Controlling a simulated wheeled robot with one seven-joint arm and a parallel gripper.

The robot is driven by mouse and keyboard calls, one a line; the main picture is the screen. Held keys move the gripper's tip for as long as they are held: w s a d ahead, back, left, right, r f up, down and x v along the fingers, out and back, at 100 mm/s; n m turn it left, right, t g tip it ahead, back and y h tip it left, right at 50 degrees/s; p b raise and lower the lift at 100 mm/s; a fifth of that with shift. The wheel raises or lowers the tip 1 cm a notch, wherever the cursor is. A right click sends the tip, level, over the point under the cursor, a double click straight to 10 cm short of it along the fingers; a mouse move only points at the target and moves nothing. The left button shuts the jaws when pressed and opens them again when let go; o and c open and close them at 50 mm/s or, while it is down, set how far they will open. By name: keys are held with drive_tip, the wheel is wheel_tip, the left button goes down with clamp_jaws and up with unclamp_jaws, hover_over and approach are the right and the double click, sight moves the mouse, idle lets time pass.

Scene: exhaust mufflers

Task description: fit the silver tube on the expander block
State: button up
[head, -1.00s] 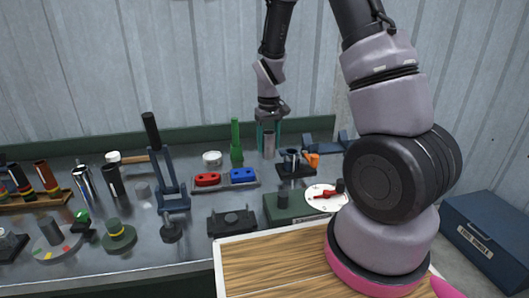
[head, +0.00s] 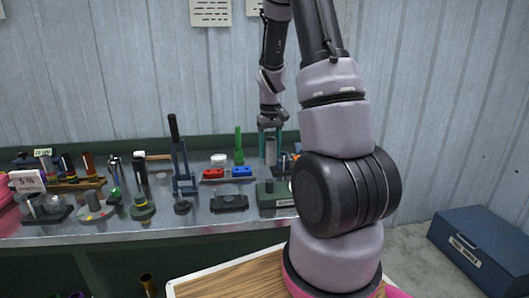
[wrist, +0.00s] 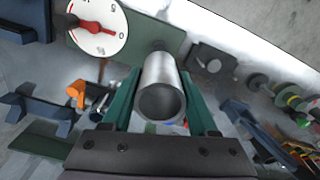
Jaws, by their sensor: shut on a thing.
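My gripper (head: 270,133) is shut on the silver tube (head: 271,152), its teal fingers on either side, and holds it upright above the back of the bench. In the wrist view the tube (wrist: 162,88) sits between the fingers of my gripper (wrist: 160,78), its dark open end facing the camera. A green block with a dark peg on top (head: 270,196), which looks like the expander block, stands below and nearer the camera. It also shows in the wrist view (wrist: 150,32), beyond the tube and apart from it. My arm hides its right part in the head view.
A rack with red and blue blocks (head: 228,180) and a dark fixture (head: 229,204) stand left of the green block. A blue upright press (head: 183,175) is further left. A white dial (wrist: 97,27) and an orange clamp (wrist: 77,93) are near the tube.

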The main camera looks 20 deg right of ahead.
hover_over(270, 180)
drive_tip(key=shift+s+a+f, duration=0.1)
drive_tip(key=shift+f, duration=3.15)
drive_tip(key=shift+f, duration=0.15)
drive_tip(key=shift+f, duration=2.25)
drive_tip(key=shift+f, duration=0.1)
drive_tip(key=o, duration=1.3)
drive_tip(key=shift+o, duration=0.2)
